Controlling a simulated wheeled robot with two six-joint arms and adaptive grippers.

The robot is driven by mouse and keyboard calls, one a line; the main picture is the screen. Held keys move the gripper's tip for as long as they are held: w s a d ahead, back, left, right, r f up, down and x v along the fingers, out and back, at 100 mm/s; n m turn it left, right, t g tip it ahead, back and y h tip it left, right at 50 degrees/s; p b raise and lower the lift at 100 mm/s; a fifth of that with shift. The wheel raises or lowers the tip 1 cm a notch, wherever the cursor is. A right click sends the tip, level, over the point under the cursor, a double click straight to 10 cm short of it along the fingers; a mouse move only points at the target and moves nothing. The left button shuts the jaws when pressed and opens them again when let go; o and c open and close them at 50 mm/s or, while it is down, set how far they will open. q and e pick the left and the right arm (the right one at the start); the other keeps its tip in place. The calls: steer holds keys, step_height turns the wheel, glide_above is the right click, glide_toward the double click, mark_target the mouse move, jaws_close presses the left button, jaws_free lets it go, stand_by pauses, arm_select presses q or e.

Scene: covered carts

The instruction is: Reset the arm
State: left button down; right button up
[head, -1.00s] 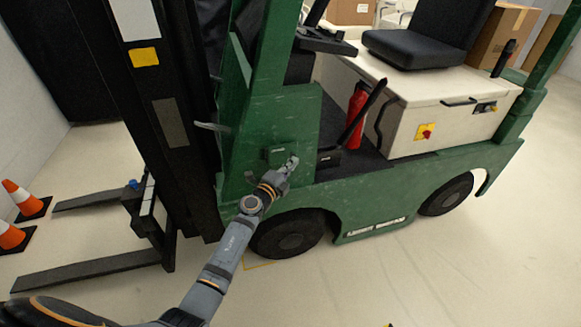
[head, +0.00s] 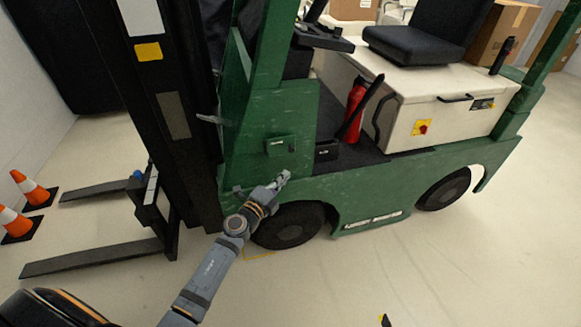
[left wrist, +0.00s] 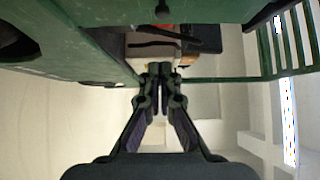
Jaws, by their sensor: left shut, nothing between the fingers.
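My left gripper (head: 283,178) is in front of the green forklift (head: 262,115), low beside its front wheel (head: 290,226) and below a small green box (head: 281,146) on the forklift's side panel. In the left wrist view the two fingers of my left gripper (left wrist: 160,70) come together at the tips, with nothing between them. The forklift's green body (left wrist: 70,42) also fills the upper part of that view. Whether the gripper touches the panel I cannot tell. My right gripper is not in view.
The black mast (head: 165,110) and forks (head: 95,257) stand at the left. Orange cones (head: 30,188) are at the far left. A red fire extinguisher (head: 355,110) stands on the forklift's step. The pale floor (head: 460,260) at the lower right is mostly clear.

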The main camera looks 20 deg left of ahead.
arm_select(q)
steer(key=s+a+f+n+g+y+p, duration=0.25)
steer(key=s+f+n, duration=0.45)
steer(key=f, duration=0.7)
steer(key=s+a+f+n+g+y+p, duration=0.15)
steer(key=s+a+f+n+g, duration=0.3)
steer(key=s+f, duration=0.7)
steer(key=s+f+n+g+p, duration=0.1)
steer(key=s+f+n+g, duration=0.2)
steer(key=s+f, duration=0.3)
steer(key=s+d+f+n+g+p, duration=0.1)
steer(key=s+f+n+g, duration=0.2)
steer(key=s, duration=1.2)
steer(key=s+d+f+n+g, duration=0.1)
steer(key=s+f+n+g, duration=0.2)
steer(key=s+f, duration=0.6)
steer(key=s, duration=0.2)
steer(key=shift+s+y+p, duration=0.3)
steer(key=shift+s+p, duration=0.05)
steer(key=shift+p, duration=0.05)
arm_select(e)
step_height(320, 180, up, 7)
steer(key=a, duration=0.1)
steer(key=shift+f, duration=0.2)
